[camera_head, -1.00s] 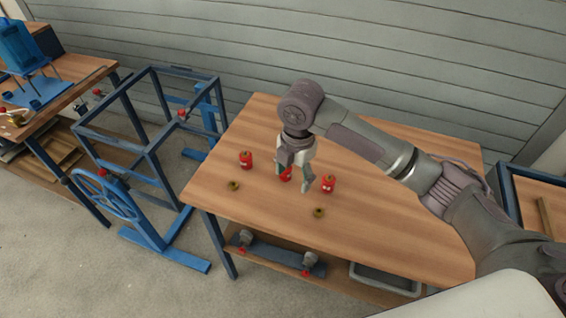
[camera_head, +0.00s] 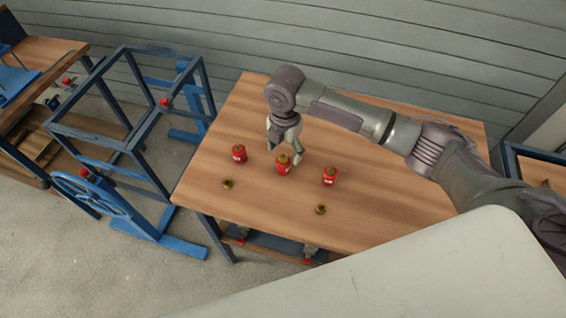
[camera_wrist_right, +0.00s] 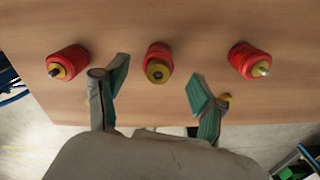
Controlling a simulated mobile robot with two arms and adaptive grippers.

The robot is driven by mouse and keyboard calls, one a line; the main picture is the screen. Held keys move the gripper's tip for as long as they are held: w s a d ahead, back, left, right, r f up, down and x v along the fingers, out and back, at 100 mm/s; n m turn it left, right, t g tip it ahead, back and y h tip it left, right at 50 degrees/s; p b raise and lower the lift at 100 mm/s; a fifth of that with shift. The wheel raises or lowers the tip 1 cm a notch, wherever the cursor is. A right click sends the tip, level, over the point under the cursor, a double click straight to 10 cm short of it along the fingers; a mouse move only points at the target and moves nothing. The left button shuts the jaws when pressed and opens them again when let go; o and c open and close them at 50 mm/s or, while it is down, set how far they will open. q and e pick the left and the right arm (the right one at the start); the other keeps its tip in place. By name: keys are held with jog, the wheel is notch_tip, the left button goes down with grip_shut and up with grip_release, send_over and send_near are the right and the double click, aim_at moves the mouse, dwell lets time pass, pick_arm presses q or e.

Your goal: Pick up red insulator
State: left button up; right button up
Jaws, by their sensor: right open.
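Three red insulators with brass tops stand in a row on the wooden table (camera_head: 390,205): a left one (camera_head: 239,153), a middle one (camera_head: 283,168) and a right one (camera_head: 330,176). My right gripper (camera_head: 284,158) is open and empty, behind the middle insulator in the head view. In the right wrist view, the middle insulator (camera_wrist_right: 159,62) lies ahead of and between the spread fingers (camera_wrist_right: 155,90). The other insulators (camera_wrist_right: 68,62) (camera_wrist_right: 249,61) lie outside the fingers to either side. My left gripper is not in view.
Two small brass pieces (camera_head: 227,184) (camera_head: 320,209) lie on the table in front of the row. A blue metal frame with a wheel (camera_head: 95,204) stands left of the table. The table's right side is clear.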

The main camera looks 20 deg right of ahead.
aim_at(283, 158)
jog(key=shift+s+a+f+p, duration=0.1)
jog(key=shift+f+p, duration=0.1)
jog(key=shift+f, duration=0.25)
jog(key=shift+s+a+f+p, duration=0.1)
jog(key=shift+f+p, duration=0.1)
jog(key=shift+f, duration=0.2)
notch_tip(283, 158, down, 2)
jog(key=shift+a+f, duration=0.15)
jog(key=shift+f, duration=0.1)
jog(key=shift+f+p, duration=0.3)
jog(key=shift+f, duration=0.25)
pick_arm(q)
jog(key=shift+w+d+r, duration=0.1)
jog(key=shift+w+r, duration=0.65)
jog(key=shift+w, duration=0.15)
pick_arm(e)
jog(key=c, duration=1.3)
